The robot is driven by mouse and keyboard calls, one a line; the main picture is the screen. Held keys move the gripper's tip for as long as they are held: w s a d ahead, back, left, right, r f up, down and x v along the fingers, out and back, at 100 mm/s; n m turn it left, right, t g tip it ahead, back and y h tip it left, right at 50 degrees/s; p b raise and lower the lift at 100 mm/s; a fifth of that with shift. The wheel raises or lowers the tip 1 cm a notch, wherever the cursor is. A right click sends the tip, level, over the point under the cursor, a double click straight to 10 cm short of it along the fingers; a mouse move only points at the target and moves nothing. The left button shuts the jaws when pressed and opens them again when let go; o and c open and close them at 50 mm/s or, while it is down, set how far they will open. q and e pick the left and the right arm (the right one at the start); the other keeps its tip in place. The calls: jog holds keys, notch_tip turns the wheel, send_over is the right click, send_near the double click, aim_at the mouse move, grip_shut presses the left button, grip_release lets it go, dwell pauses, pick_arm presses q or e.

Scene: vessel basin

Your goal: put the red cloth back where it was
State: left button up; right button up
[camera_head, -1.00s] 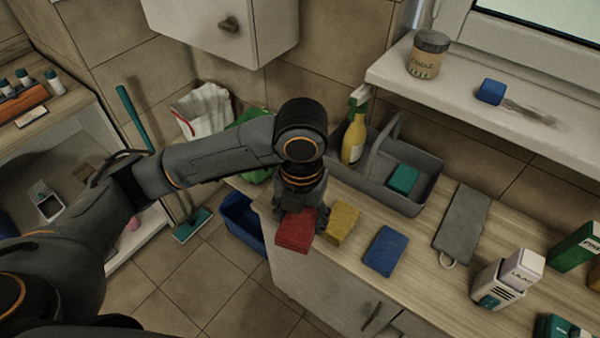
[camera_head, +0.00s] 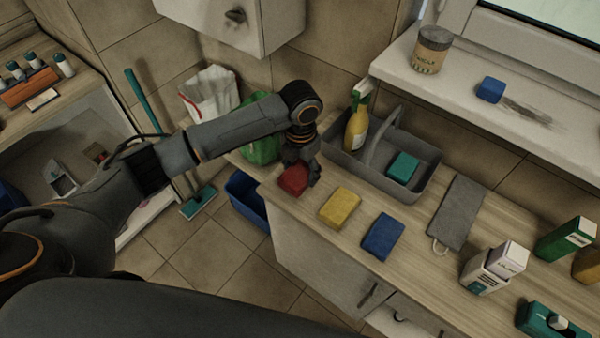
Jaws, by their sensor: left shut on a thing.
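The red cloth (camera_head: 293,181) is a small folded block at the left end of the wooden counter (camera_head: 310,203). My left gripper (camera_head: 301,172) comes down over it from above and is shut on it. The fingers hide part of the cloth's back and right side. I cannot tell whether the cloth touches the counter. The yellow cloth (camera_head: 340,208) lies to its right, apart from it, and the blue cloth (camera_head: 383,237) lies further right in the same row. My right gripper is not in view.
A grey caddy (camera_head: 425,178) with a yellow spray bottle (camera_head: 356,131) and a teal sponge (camera_head: 403,166) stands behind the cloths. A blue bin (camera_head: 246,200) stands on the floor below the counter's left end.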

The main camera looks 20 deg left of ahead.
aim_at(300, 176)
pick_arm(q)
jog(key=shift+w+a+f, duration=0.1)
jog(key=shift+w+f, duration=0.05)
jog(key=shift+f, duration=0.1)
jog(key=f, duration=0.3)
jog(key=shift+w+a, duration=0.1)
jog(key=shift+w, duration=0.1)
jog(key=shift+f, duration=0.3)
jog(key=shift+f, duration=0.15)
jog(key=o, duration=1)
notch_tip(300, 176, up, 12)
jog(key=shift+r+b, duration=0.2)
jog(key=shift+b, duration=0.45)
